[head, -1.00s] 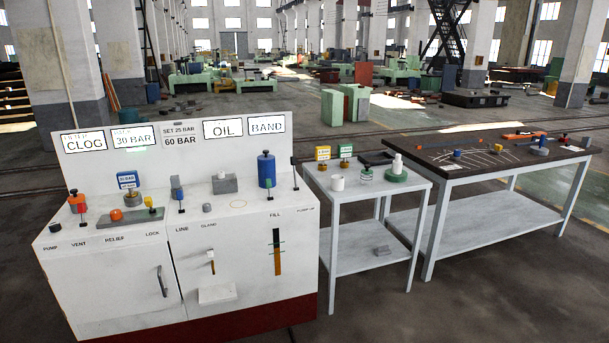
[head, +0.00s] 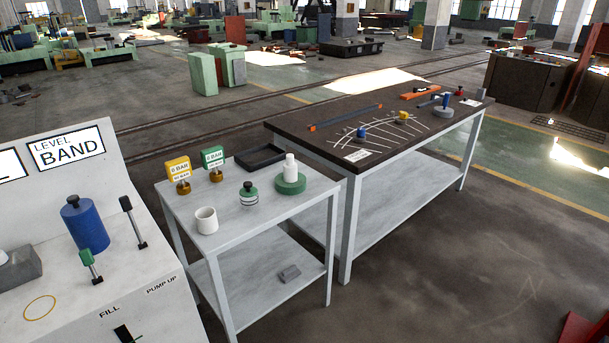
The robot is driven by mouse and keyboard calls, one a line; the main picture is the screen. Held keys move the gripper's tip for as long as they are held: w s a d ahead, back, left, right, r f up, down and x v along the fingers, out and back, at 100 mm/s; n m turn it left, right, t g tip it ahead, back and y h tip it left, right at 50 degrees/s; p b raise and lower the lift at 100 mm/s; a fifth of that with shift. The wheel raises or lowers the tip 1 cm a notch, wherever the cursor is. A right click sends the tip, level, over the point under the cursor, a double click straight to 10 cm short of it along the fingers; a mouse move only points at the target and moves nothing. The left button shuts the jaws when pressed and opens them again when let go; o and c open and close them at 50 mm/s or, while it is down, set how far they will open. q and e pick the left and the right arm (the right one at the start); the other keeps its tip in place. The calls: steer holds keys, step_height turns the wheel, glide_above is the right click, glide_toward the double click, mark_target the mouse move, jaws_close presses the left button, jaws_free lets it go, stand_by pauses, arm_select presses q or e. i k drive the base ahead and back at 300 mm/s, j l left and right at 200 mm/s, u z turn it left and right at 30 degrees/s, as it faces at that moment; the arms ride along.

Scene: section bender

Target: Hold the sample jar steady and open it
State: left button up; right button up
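A small jar (head: 249,195) with a green lid and dark knob, which looks like the sample jar, stands upright on the small grey table (head: 222,231). Its lid appears to be on. A white cup (head: 206,220) stands to its left. A green round base with a white bottle-like piece (head: 291,170) stands to its right. Neither of my grippers shows in the head view.
Yellow and green gauge signs (head: 178,170) and a dark tray (head: 261,157) are at the table's back. A white console (head: 150,300) with a blue cylinder (head: 85,226) stands left. A dark-topped bench (head: 300,130) stands behind right.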

mark_target(250, 204)
steer(key=i+l+z, duration=0.1)
steer(key=i+z, duration=0.65)
steer(key=z, duration=0.15)
steer(key=i+j+z, duration=0.15)
steer(key=i+z, duration=0.25)
